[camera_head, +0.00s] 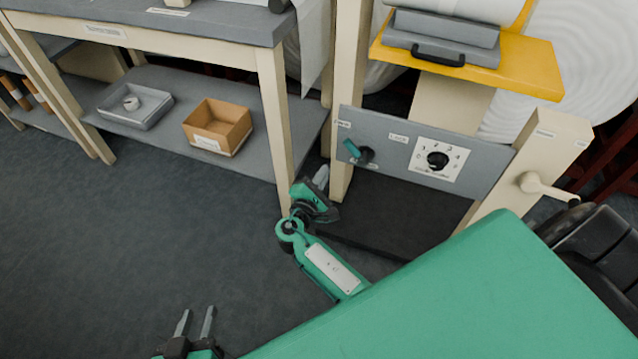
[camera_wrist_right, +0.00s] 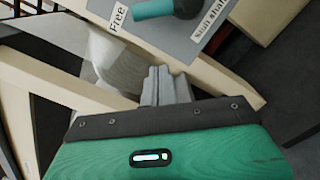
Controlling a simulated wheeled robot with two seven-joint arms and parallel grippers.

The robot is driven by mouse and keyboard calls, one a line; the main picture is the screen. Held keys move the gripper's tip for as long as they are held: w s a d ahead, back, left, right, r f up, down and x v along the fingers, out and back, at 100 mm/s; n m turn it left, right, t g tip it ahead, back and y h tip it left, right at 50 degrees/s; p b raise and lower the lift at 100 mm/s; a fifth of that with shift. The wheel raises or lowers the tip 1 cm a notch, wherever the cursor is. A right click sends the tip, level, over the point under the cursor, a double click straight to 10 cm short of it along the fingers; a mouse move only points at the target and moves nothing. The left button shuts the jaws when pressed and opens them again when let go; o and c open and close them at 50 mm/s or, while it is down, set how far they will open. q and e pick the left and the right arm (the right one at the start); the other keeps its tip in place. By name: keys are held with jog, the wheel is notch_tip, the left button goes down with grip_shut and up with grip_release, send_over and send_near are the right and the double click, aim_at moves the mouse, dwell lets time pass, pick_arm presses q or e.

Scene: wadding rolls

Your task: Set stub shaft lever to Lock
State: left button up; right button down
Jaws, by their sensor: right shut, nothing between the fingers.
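The stub shaft lever (camera_head: 352,148) is a teal handle on a dark hub, on the left part of the grey panel (camera_head: 465,192). Its handle points up and left from the hub. In the right wrist view the lever (camera_wrist_right: 150,9) is cut off by the top edge, between a "Free" label (camera_wrist_right: 118,18) and a "Stub shaft" label (camera_wrist_right: 209,20). My left gripper (camera_head: 196,322) is open and empty over the floor.
A white dial plate with a black knob (camera_head: 438,160) is on the panel right of the lever. A cream post stands at the panel's left end, beside a workbench (camera_head: 230,28) whose shelf holds an orange-brown box (camera_head: 217,125) and a grey tray (camera_head: 135,103). A cream handle (camera_head: 535,184) juts out at right.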

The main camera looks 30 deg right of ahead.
aim_at(357, 150)
jog(key=w+d+r, duration=0.1)
jog(key=d+r, duration=0.1)
jog(key=d, duration=0.4)
jog(key=shift+r, duration=0.3)
pick_arm(q)
jog(key=shift+a, duration=0.1)
pick_arm(e)
jog(key=shift+d, duration=0.15)
